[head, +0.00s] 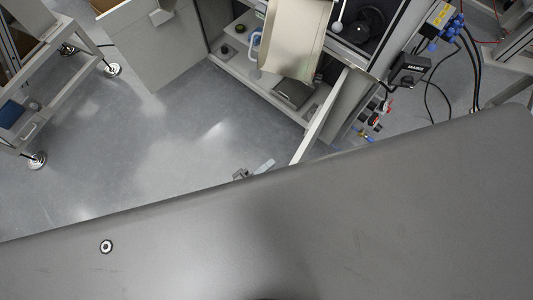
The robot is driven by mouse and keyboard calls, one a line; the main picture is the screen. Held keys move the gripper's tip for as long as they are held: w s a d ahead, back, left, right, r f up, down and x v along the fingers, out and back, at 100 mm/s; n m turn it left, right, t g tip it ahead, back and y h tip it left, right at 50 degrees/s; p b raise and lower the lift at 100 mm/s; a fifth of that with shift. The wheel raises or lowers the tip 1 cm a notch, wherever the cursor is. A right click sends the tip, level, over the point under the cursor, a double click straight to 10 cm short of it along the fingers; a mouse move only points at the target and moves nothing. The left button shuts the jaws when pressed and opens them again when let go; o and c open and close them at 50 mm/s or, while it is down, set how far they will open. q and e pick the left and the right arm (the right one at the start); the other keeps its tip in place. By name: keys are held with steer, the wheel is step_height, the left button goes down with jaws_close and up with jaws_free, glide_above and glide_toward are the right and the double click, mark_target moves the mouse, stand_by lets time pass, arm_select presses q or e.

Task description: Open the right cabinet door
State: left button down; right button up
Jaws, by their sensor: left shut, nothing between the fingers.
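The cabinet (262,83) stands open at top centre, with its lower shelf visible. Its right door (318,118) shows nearly edge-on as a pale narrow strip. It stands swung out from the cabinet front toward the bottom of the picture, and its near end meets a large grey surface that hides what lies below. My left gripper (250,171) shows only as a small grey and dark tip above that surface. It is shut and empty, just left of the door's near end, apparently apart from it. My right gripper is not in view.
The left door (150,45) is a wide pale panel, also swung out. A wheeled trolley (40,95) stands at far left. Cables and blue fittings (455,30) are at upper right. The grey floor (165,145) between trolley and cabinet is clear.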

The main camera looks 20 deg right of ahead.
arm_select(q)
steer(key=v, duration=1)
steer(key=shift+s+a+b, duration=0.2)
steer(key=shift+a+b, duration=0.15)
steer(key=shift+b, duration=0.05)
